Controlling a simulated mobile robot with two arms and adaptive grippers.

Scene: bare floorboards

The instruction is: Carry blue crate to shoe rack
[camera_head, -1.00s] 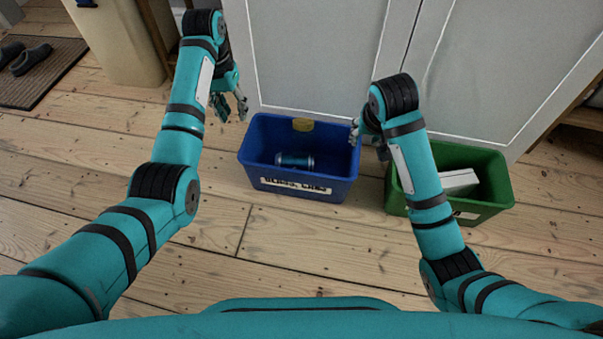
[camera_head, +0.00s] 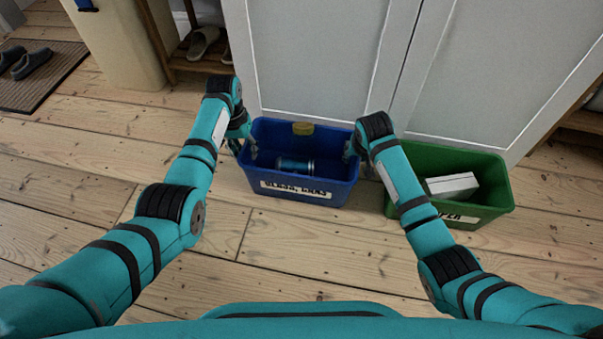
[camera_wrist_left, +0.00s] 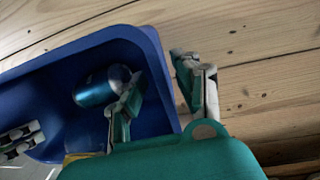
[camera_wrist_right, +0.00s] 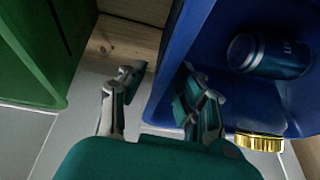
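The blue crate (camera_head: 339,188) stands on the floor against the grey cabinet, with a lettered label on its front. A blue can (camera_head: 295,165) lies in it, and a yellow piece (camera_head: 302,128) shows at its back wall. My left gripper (camera_head: 243,145) is open at the crate's left end. In the left wrist view its fingers (camera_wrist_left: 160,98) stand apart on either side of the crate wall. My right gripper (camera_head: 349,149) is open at the right end. In the right wrist view its fingers (camera_wrist_right: 157,97) straddle that wall. The wooden shoe rack (camera_head: 190,65) holds shoes at the back left.
A green crate (camera_head: 480,210) with a white box (camera_head: 452,186) stands close on the right. The grey cabinet (camera_head: 310,60) blocks the back. A beige bin (camera_head: 120,45) and a mat (camera_head: 45,80) with dark shoes are at the left. The floorboards in front are clear.

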